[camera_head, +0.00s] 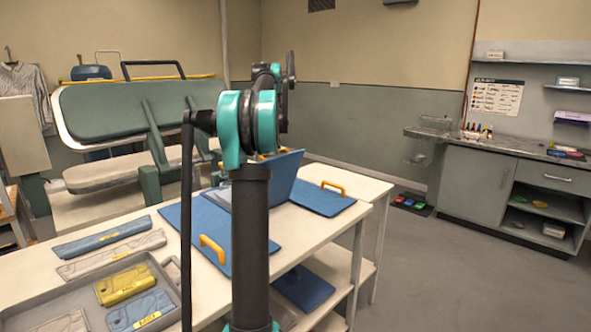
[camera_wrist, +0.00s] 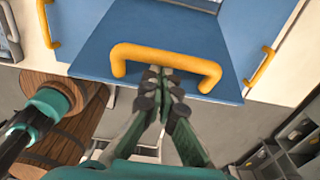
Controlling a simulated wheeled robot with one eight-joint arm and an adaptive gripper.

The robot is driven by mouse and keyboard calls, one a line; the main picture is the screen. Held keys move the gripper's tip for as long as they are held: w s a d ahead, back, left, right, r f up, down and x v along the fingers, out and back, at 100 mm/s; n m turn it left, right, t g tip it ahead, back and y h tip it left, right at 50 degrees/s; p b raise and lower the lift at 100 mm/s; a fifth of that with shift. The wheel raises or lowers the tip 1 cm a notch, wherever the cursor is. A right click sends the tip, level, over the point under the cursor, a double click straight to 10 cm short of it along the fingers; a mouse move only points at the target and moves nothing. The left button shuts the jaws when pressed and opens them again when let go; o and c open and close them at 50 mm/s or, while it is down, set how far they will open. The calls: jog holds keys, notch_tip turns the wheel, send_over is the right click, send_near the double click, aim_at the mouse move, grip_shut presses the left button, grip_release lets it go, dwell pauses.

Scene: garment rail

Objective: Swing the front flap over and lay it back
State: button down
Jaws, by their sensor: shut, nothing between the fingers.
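The front flap (camera_wrist: 160,42) is a blue panel with a yellow handle (camera_wrist: 165,57) along its near edge in the wrist view. In the head view, a blue panel (camera_head: 284,177) stands tilted up from the folding board, partly behind my arm; it appears to be this flap. My gripper (camera_wrist: 159,75) is shut and empty, its fingertips close together at the middle of the handle bar. I cannot tell whether they touch it. In the head view my arm hides the gripper. The blue side panels (camera_head: 185,222) (camera_head: 312,197) lie flat on the table.
The left panel's yellow handle (camera_head: 212,248) and the right panel's handle (camera_head: 333,187) stick up. A grey tray (camera_head: 60,292) with folded garments sits on the white table at front left. A blue folded garment (camera_head: 100,237) lies behind it. Open floor lies to the right.

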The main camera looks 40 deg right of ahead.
jog(key=s+f, duration=0.4)
jog(key=s, duration=0.5)
jog(key=shift+s+d+f, duration=0.3)
jog(key=shift+s+d, duration=0.05)
jog(key=shift+d, duration=0.05)
jog(key=c, duration=2.2)
grip_release()
jog(key=shift+s+f, duration=0.15)
jog(key=shift+s, duration=0.05)
jog(key=o, duration=0.4)
jog(key=shift+s+f, duration=0.1)
jog(key=shift+s, duration=0.05)
jog(key=o, duration=0.3)
jog(key=shift+d, duration=0.1)
jog(key=shift+s+r+n, duration=0.1)
jog(key=shift+r+n, duration=0.4)
notch_tip(320, 180, up, 16)
jog(key=s+n+t, duration=0.1)
jog(key=n+t, duration=0.2)
jog(key=n, duration=1.4)
jog(key=x, duration=1.7)
jog(key=shift+s, duration=0.2)
